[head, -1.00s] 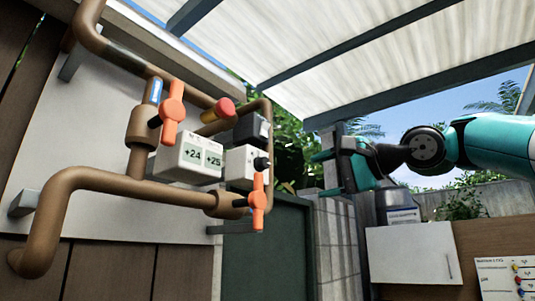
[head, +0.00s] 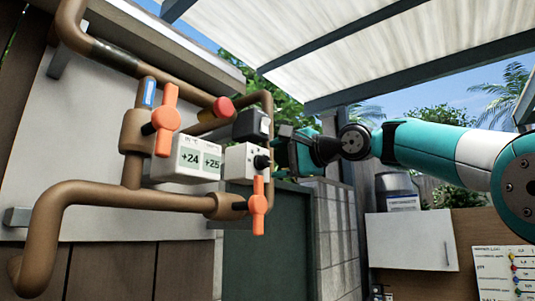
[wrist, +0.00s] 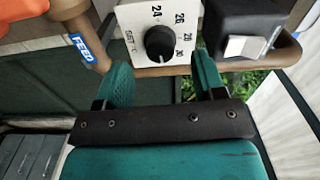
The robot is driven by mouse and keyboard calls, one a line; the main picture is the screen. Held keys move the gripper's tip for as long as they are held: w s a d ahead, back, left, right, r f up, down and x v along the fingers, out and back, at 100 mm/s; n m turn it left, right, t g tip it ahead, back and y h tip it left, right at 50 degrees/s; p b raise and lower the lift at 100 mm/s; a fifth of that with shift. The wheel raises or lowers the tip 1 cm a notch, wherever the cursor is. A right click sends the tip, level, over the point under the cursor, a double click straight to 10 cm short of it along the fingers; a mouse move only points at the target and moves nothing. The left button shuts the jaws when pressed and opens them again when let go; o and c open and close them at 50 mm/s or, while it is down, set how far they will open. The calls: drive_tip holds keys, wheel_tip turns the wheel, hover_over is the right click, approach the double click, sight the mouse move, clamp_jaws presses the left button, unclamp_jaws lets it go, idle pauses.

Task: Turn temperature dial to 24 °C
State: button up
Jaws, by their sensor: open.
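The temperature dial is a black round knob (wrist: 160,43) on a white plate marked 24, 26, 28 and 30 in the wrist view. In the head view the knob (head: 262,162) sticks out from a white box (head: 238,163). In the head view my gripper (head: 283,150) is just right of the dial.
Brown pipes with an orange upper valve handle (head: 165,120) and an orange lower one (head: 258,206) surround the boxes. A red knob (head: 223,107) and a dark switch box (head: 251,125) sit above the dial. A white cabinet (head: 411,241) stands at the right.

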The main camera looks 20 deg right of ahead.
sight(267, 161)
drive_tip(key=shift+p+x, duration=0.5)
drive_tip(key=shift+x, duration=1.25)
drive_tip(key=c, duration=0.9)
